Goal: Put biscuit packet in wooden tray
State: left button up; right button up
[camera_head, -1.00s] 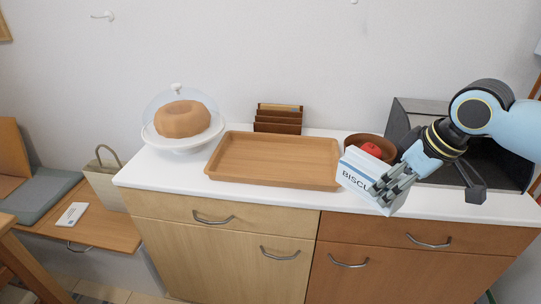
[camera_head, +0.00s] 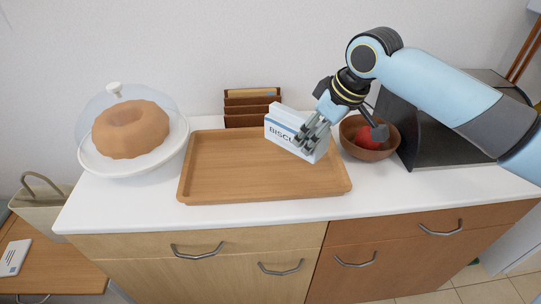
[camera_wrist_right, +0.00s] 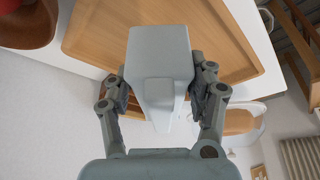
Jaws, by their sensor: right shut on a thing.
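The biscuit packet (camera_head: 284,126) is a white and light-blue box with dark lettering. My right gripper (camera_head: 312,138) is shut on it and holds it over the right back part of the wooden tray. In the right wrist view the packet (camera_wrist_right: 160,62) sits between the two fingers of the gripper (camera_wrist_right: 160,88). The wooden tray (camera_head: 270,196) is a shallow, empty rectangle on the white counter; it also shows in the wrist view (camera_wrist_right: 95,30). Whether the packet touches the tray is hard to tell. My left gripper is not in view.
A wooden bowl (camera_head: 358,152) with a red fruit (camera_head: 368,137) stands right of the tray. A cake (camera_head: 130,130) under a glass dome is on the left. A letter rack (camera_head: 250,101) stands behind the tray. A dark box (camera_head: 440,140) is at the right.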

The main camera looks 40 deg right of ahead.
aim_at(285, 148)
jog(key=w+a, duration=0.1)
jog(key=w+a+f, duration=0.2)
jog(key=shift+w+a+f, duration=0.1)
jog(key=shift+w+f, duration=0.15)
jog(key=shift+w, duration=0.15)
jog(key=shift+w+a+f, duration=0.45)
jog(key=shift+w+f, duration=0.1)
jog(key=shift+w, duration=0.1)
jog(key=shift+w+a+f, duration=0.45)
jog(key=shift+w+f, duration=0.05)
jog(key=shift+w, duration=0.1)
jog(key=shift+f, duration=0.3)
notch_tip(285, 148, down, 3)
jog(key=shift+r, duration=0.2)
jog(key=shift+f, duration=0.4)
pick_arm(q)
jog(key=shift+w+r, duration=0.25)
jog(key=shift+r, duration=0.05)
pick_arm(e)
jog(key=shift+f, duration=0.1)
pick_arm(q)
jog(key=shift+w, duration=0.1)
pick_arm(e)
jog(key=o, duration=1.4)
jog(key=shift+f, duration=0.1)
jog(key=shift+c, duration=0.2)
